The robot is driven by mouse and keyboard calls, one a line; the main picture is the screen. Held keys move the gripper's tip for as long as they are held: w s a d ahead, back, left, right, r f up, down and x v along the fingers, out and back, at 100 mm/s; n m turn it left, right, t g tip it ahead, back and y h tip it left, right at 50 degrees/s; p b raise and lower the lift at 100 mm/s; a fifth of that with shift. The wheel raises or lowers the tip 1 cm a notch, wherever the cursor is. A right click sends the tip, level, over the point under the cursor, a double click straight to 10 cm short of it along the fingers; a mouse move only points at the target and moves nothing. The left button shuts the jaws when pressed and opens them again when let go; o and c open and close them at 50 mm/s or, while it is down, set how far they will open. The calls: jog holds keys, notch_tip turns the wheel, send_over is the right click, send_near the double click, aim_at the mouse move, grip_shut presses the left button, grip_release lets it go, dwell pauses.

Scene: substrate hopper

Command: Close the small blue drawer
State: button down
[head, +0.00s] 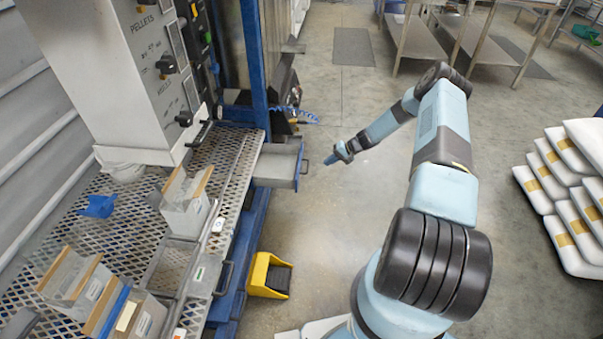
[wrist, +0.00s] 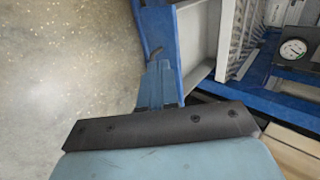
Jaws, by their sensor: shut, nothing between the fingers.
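The small blue drawer (head: 275,165) sticks out of the blue frame in the middle of the head view, pulled open, with its grey inside showing. Its handle (head: 303,167) is on the front panel, facing my arm. My gripper (head: 329,159) is shut and empty, just to the right of the drawer front at about its height. In the wrist view, my gripper's blue fingers (wrist: 157,68) point toward the drawer's blue front panel (wrist: 170,45) and overlap the handle area. I cannot tell whether they touch it.
A mesh bench (head: 120,225) with grey bins (head: 185,205) stands left of the drawer. A blue post (head: 256,65) rises behind it. A yellow bin (head: 265,275) stands on the floor below. White sacks (head: 570,195) are stacked at right. The floor around my gripper is clear.

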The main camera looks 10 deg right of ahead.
jog(key=f, duration=0.1)
send_over(307, 172)
jog(key=s+a, duration=0.2)
jog(key=s, duration=0.3)
notch_tip(307, 172, down, 7)
jog(key=shift+w, duration=0.2)
jog(key=shift+a, duration=0.1)
